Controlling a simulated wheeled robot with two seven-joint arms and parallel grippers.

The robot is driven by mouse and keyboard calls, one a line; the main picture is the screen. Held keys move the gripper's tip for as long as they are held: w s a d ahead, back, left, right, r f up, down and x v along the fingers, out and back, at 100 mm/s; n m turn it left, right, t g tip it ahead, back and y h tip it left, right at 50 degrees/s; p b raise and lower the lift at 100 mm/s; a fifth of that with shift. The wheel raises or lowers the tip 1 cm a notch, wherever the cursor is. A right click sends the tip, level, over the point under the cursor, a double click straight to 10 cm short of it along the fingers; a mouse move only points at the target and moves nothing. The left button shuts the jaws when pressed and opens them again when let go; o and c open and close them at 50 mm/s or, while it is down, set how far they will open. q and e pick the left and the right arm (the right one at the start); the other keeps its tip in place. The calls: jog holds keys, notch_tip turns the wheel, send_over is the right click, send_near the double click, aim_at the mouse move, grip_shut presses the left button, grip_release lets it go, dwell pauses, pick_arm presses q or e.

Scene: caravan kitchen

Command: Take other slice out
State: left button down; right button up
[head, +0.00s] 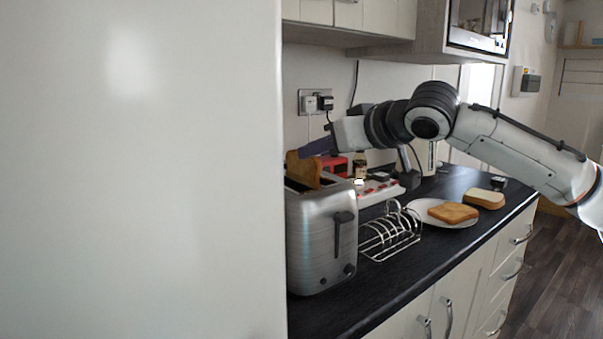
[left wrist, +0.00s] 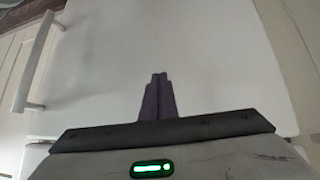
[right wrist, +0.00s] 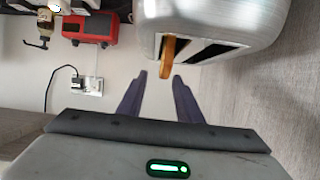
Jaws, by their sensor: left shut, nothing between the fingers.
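The silver toaster (head: 320,245) stands on the dark counter beside a large pale panel. A browned slice (head: 303,170) sticks up out of it; in the right wrist view the slice (right wrist: 168,57) shows edge-on in one slot, and the other slot looks dark. My right gripper (head: 312,149) is at the slice's upper edge. In the right wrist view its fingers (right wrist: 159,76) are apart, with the slice near the gap between the tips; contact is not clear. Another toasted slice (head: 453,213) lies on a white plate (head: 424,206). My left gripper (left wrist: 159,76) is shut and empty before a white surface.
A wire toast rack (head: 390,236) stands between toaster and plate. Bread (head: 484,199) lies by the plate's far edge. A red appliance (right wrist: 90,29) and wall socket (right wrist: 87,85) are behind. Wall cupboards (head: 375,17) hang above my right arm.

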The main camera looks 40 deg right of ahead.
jog(key=shift+w+a+p, duration=0.1)
jog(key=shift+w+p, duration=0.25)
jog(key=shift+w, duration=0.05)
jog(key=p+x, duration=0.2)
jog(key=x, duration=0.1)
jog(key=shift+a, duration=0.2)
jog(key=shift+x, duration=0.75)
jog(key=shift+f, duration=0.1)
jog(key=shift+c, duration=0.3)
grip_shut()
